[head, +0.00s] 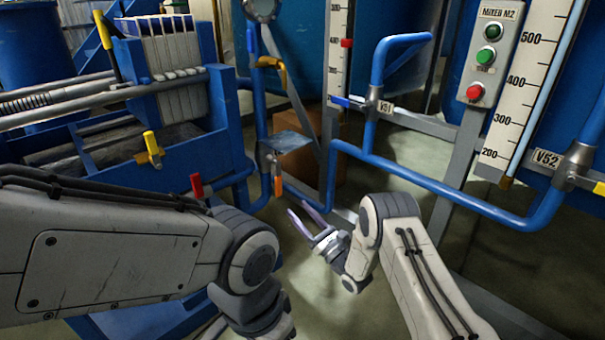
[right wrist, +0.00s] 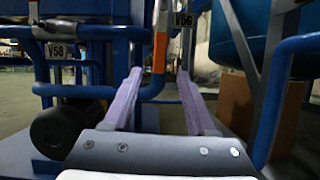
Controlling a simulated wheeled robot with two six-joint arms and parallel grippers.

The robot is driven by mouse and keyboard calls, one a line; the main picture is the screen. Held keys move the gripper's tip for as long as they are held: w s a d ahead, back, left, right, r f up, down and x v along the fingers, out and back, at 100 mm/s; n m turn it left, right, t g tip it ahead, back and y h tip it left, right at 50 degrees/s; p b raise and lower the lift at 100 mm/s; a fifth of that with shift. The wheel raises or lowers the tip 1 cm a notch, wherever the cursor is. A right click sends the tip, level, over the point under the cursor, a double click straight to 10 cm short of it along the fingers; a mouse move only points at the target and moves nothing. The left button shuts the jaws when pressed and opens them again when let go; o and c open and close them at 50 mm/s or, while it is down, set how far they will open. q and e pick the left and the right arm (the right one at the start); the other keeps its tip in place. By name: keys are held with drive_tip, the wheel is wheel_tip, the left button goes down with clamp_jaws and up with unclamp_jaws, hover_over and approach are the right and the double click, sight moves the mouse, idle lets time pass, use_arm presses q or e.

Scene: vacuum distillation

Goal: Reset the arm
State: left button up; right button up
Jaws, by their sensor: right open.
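My right gripper (head: 308,220) shows in the lower middle of the head view, with its pale purple fingers spread apart and nothing between them. In the right wrist view the two fingers of my right gripper (right wrist: 158,100) point away over the floor toward blue pipes, with a clear gap between them. My left arm (head: 120,250) comes in from the left and bends down at the lower middle of the head view. Its gripper is out of view.
A blue press (head: 180,110) with white plates stands at the left. Blue pipes (head: 430,178) run across the right, below a button panel (head: 487,55) and a level scale (head: 520,90). A brown box (head: 310,165) sits behind the pipes.

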sight(280, 179)
drive_tip(key=a+r+m+p, duration=0.1)
drive_tip(key=r, duration=0.1)
drive_tip(key=w+a+r+m+g+h, duration=0.1)
drive_tip(key=w+a+r+m+h+p, duration=0.1)
drive_tip(key=r+m, duration=0.1)
drive_tip(key=shift+a+r+p, duration=0.2)
drive_tip(key=shift+r+p, duration=0.1)
drive_tip(key=shift+r, duration=0.05)
drive_tip(key=s+a+r+m+g+h+p, duration=0.2)
drive_tip(key=s+r+m+g+h+p, duration=0.45)
drive_tip(key=r+m, duration=0.7)
drive_tip(key=s+d+r+m+g+h+p, duration=0.3)
drive_tip(key=s+m, duration=0.4)
drive_tip(key=s, duration=0.6)
drive_tip(key=s+d+r+m+g+h+p, duration=0.1)
drive_tip(key=s+d+r+m+g+p, duration=0.15)
drive_tip(key=s+d+m, duration=0.65)
drive_tip(key=s+r+m+g+h+p, duration=0.2)
drive_tip(key=s+r+m+g, duration=0.15)
drive_tip(key=s, duration=1.25)
wheel_tip(280, 179, up, 36)
drive_tip(key=p, duration=3.7)
drive_tip(key=shift+w+r+p, duration=0.2)
drive_tip(key=shift+p, duration=0.15)
